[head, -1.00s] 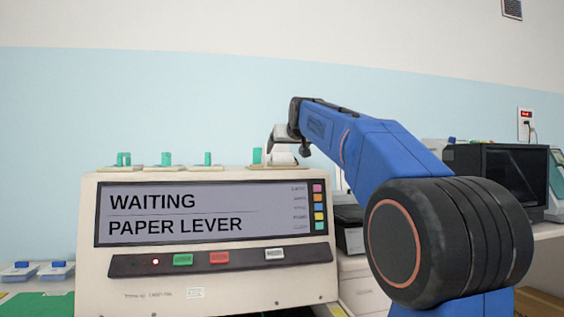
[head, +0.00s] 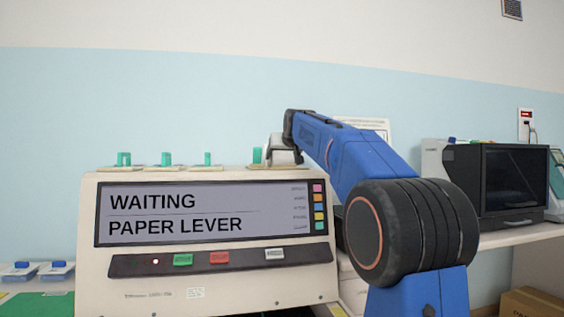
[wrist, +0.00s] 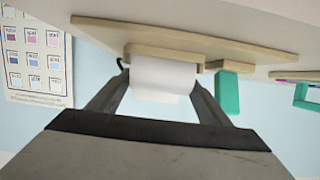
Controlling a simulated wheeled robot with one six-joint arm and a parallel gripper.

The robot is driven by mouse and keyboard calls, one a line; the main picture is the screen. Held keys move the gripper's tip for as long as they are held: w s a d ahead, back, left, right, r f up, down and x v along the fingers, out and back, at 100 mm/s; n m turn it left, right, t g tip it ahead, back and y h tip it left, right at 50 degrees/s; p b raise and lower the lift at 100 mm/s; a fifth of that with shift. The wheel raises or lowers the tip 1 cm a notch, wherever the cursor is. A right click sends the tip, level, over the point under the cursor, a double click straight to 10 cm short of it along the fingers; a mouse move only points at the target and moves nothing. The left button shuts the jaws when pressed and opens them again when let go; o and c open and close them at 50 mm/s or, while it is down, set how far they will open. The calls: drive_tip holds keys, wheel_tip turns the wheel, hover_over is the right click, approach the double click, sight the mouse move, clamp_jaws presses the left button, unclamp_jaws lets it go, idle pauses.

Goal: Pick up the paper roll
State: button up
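The white paper roll (wrist: 163,77) sits in a beige holder (wrist: 165,54) on top of the staining machine (head: 215,285). In the wrist view it lies between the fingers of my gripper (wrist: 160,88), one finger at each end. The right finger is very close to the roll's end or touching it; a small gap shows at the left. The gripper looks open around the roll. In the head view my gripper (head: 284,152) is at the machine's top right, largely covering the roll. A green lever (wrist: 227,92) stands beside the holder.
The machine's screen (head: 210,213) reads "WAITING" and "PAPER LEVER". Several green levers (head: 166,158) stand along its top to the left. A dark-fronted box (head: 510,180) is on the right counter. A wall chart (wrist: 36,55) hangs behind.

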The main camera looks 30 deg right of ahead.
drive_tip(key=c, duration=0.8)
wheel_tip(320, 180, up, 10)
drive_tip(key=shift+f, duration=0.15)
drive_tip(key=shift+w+d+f+g+y, duration=0.1)
drive_tip(key=shift+f+g, duration=0.3)
drive_tip(key=shift+f, duration=1)
drive_tip(key=shift+w+a+f+g+y, duration=0.15)
drive_tip(key=shift+f+g, duration=0.25)
drive_tip(key=shift+f, duration=1.05)
drive_tip(key=shift+w+d+f+g+y, duration=0.15)
drive_tip(key=shift+f+g, duration=0.25)
drive_tip(key=shift+f, duration=1)
drive_tip(key=shift+f, duration=0.55)
drive_tip(key=o, duration=1.3)
drive_tip(key=shift+s, duration=0.1)
